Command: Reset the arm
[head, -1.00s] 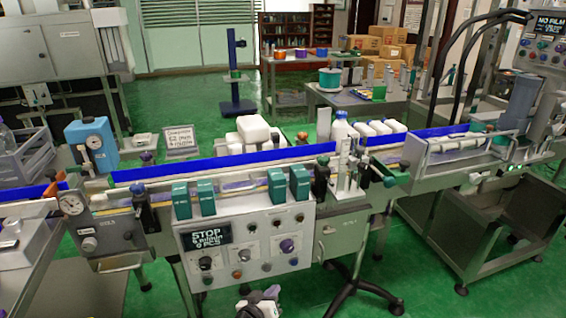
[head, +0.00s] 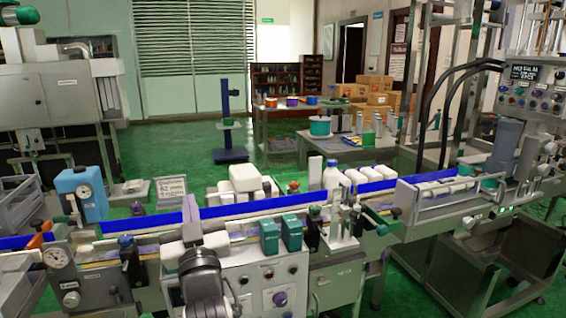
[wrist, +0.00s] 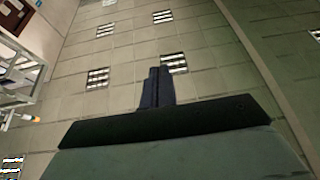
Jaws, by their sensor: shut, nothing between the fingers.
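My gripper (head: 190,203) stands upright at the lower left centre of the head view, in front of the conveyor line (head: 240,206). The control panel (head: 268,290) is partly hidden behind my arm.
Teal boxes (head: 291,232) sit along the conveyor front, right of my gripper. A blue gauge unit (head: 82,194) is at the left. Green floor (head: 160,142) lies open behind the line.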

